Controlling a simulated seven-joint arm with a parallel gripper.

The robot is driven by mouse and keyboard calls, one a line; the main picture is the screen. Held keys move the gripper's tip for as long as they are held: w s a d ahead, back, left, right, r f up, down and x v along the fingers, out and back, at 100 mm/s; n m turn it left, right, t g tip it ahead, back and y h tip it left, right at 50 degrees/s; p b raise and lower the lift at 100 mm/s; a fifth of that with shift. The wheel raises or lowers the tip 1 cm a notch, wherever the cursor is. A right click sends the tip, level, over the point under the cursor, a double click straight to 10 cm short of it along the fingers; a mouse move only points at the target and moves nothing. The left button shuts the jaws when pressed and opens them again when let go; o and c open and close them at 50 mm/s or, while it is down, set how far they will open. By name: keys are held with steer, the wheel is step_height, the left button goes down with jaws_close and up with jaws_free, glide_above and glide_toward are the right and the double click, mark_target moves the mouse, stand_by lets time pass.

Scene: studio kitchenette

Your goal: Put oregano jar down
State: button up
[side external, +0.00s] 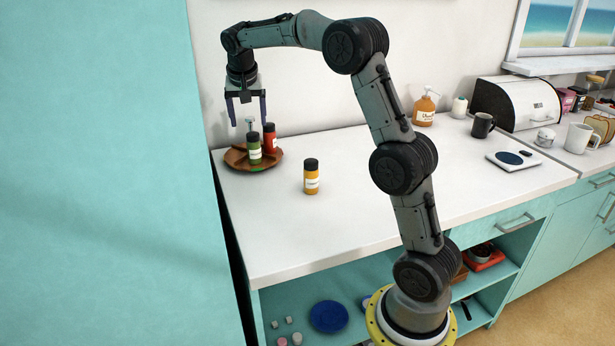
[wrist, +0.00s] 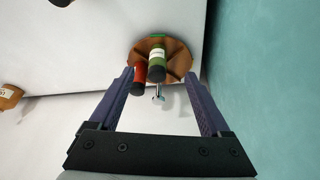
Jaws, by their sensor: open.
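A green jar with a black lid (side external: 254,150) stands upright on a round brown wooden tray (side external: 234,160); its label is too small to read, so I cannot confirm that it is the oregano. A red jar with a black lid (side external: 270,139) stands beside it on the tray. In the wrist view the green jar (wrist: 157,57) and red jar (wrist: 139,72) appear between the fingers, beyond their tips. My gripper (side external: 248,117) is open and empty, pointing down above the tray and apart from the jars.
A small silver-topped item (side external: 249,123) is partly hidden behind the green jar. A yellow jar (side external: 311,178) stands alone on the white counter (side external: 390,205). A teal panel (side external: 120,180) rises close left of the tray. A soap bottle (side external: 424,107) and a dark mug (side external: 482,125) stand farther right.

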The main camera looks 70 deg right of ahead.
steer(key=s+a+r+n+t+y, duration=0.1)
steer(key=s+a+r+n, duration=0.35)
steer(key=s+a, duration=0.55)
steer(key=s+a+f+n+t+y, duration=0.1)
steer(key=s+a+f+n, duration=0.2)
steer(key=s+a, duration=0.3)
steer(key=s+a+f+n+t+y, duration=0.1)
steer(key=s+a+f+n, duration=0.3)
steer(key=s, duration=1.2)
steer(key=a, duration=0.3)
steer(key=shift+a+f+y, duration=0.15)
steer(key=shift+a+y, duration=0.1)
steer(key=shift+y, duration=0.15)
steer(key=shift+n, duration=0.25)
